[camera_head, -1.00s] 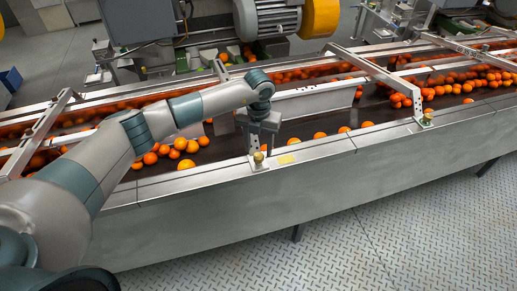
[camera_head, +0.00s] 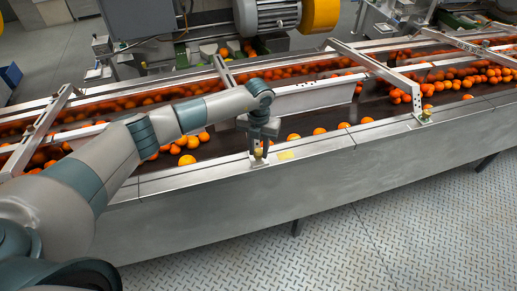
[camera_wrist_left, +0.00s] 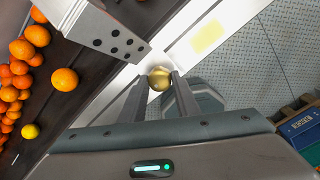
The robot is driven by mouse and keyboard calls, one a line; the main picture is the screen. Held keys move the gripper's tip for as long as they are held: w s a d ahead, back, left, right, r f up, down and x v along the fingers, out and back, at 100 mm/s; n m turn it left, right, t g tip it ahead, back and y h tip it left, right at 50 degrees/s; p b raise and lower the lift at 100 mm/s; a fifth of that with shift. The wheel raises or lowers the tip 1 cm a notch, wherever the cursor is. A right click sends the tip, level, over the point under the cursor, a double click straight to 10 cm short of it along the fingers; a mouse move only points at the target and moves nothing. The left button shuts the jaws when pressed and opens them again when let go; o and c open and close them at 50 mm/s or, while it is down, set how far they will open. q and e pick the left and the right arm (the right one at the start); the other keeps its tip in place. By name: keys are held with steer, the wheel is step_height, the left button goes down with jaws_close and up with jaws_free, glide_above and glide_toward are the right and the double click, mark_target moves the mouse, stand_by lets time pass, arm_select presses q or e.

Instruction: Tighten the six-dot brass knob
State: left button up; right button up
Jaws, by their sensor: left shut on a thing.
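The brass knob (camera_wrist_left: 159,79) sits between the two fingertips of my left gripper (camera_wrist_left: 160,84) in the left wrist view. Beside it is a metal bracket plate with six dark dots (camera_wrist_left: 121,42). In the head view my left gripper (camera_head: 261,148) points down at the conveyor's near rail, and the knob (camera_head: 259,152) shows small at its tips. The left gripper is shut on the knob. The knob's underside and its thread are hidden. My right gripper is not in view.
Oranges (camera_head: 320,131) lie on the dark conveyor belt behind the rail. Another bracket with a brass knob (camera_head: 426,115) stands further right. A yellow label (camera_head: 286,155) is on the rail beside the gripper. The patterned metal floor (camera_head: 370,230) in front is clear.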

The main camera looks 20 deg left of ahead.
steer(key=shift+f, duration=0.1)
